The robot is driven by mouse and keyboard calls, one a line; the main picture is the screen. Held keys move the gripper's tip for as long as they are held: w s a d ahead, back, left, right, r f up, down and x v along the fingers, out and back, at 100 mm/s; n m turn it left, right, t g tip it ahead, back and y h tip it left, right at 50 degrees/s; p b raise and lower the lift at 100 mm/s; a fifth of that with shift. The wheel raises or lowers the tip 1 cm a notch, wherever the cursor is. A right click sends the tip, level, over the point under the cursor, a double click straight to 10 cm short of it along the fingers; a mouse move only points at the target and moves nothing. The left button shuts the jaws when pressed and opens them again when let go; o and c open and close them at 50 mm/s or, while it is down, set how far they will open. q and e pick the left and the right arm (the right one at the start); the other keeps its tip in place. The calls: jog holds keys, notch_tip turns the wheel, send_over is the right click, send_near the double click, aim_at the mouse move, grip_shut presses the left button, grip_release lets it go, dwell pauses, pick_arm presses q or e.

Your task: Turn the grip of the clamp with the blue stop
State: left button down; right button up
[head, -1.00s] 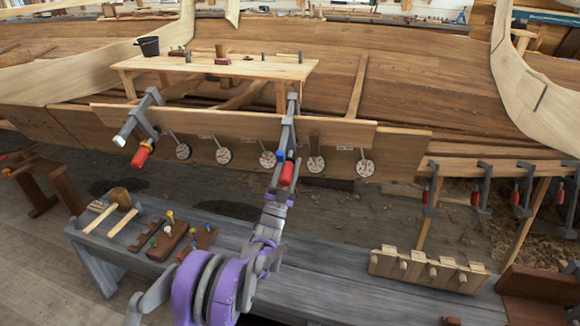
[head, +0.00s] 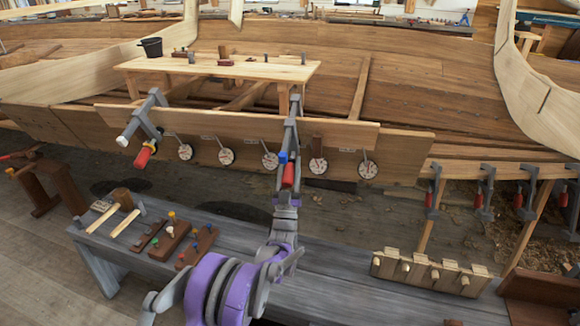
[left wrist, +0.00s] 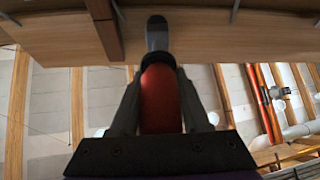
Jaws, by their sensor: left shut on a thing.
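The clamp with the blue stop (head: 283,157) hangs on the plank's edge at the middle of the head view. Its bar (head: 289,128) runs down over the plank, and its red grip (head: 288,177) is at the lower end. My left gripper (head: 287,185) comes from below and is shut on the red grip. In the left wrist view the red grip (left wrist: 160,100) stands between the two dark fingers (left wrist: 160,115), with one finger on each side. The blue stop is not seen there. My right gripper is not in view.
Another clamp with a white stop (head: 122,141) and red grip (head: 143,157) hangs to the left. Round dials (head: 318,166) line the plank. Below, a grey bench (head: 330,262) holds mallets, small tools and a pegged wooden rack (head: 428,272). More red-gripped clamps hang at right.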

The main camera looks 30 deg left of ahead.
pick_arm(q)
jog(key=shift+c, duration=1.9)
grip_release()
jog(key=v, duration=1)
jog(key=shift+s+f, duration=0.25)
jog(key=shift+f, duration=0.05)
jog(key=shift+d, duration=0.1)
